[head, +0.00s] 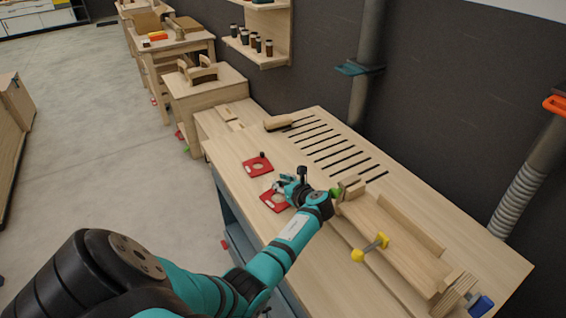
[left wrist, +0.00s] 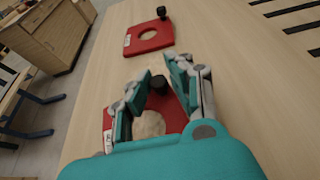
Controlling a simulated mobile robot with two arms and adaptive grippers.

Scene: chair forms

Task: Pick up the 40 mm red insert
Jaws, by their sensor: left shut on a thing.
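Two red plates with round holes, black knobs and small white labels lie on the wooden bench. The far red insert (head: 248,166) stands apart from my gripper and shows whole in the left wrist view (left wrist: 163,42). My left gripper (head: 287,184) is over the near red insert (head: 281,207). In the left wrist view my fingers (left wrist: 158,88) are shut on the near insert's black knob, and its red plate (left wrist: 176,116) shows below them, partly hidden. The label sizes are too small to read. I cannot tell whether the plate is off the bench. My right gripper is not in view.
The bench top (head: 232,143) has dark slots behind the inserts. A brush (head: 278,123) lies at its far end. A wooden fixture (head: 405,240) and a yellow-ended clamp (head: 370,247) are right of my arm. Bare bench surrounds the far insert.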

